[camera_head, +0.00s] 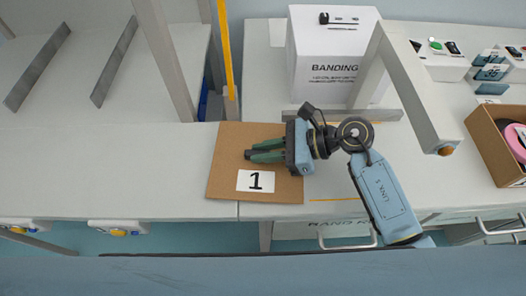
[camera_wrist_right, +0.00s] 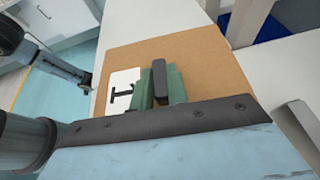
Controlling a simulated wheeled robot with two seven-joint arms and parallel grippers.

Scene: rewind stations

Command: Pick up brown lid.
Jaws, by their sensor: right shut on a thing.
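The brown lid (camera_head: 228,148) is a flat square board with a white label "1" near its front edge. It lies level at the front edge of the white worktop in the head view. It also fills the middle of the right wrist view (camera_wrist_right: 208,66). My right gripper (camera_head: 262,151) is over the lid, its green fingers shut on the lid's dark bar-shaped handle (camera_wrist_right: 160,79). The fingers hide part of the handle. I cannot tell whether the lid touches what is under it. My left gripper does not show in the head view.
A white "BANDING" box (camera_head: 335,75) stands behind my right arm. A grey frame post (camera_head: 407,92) rises to the right. An open cardboard box (camera_head: 492,150) with a pink roll is at the far right. The worktop left of the lid (camera_head: 110,165) is clear.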

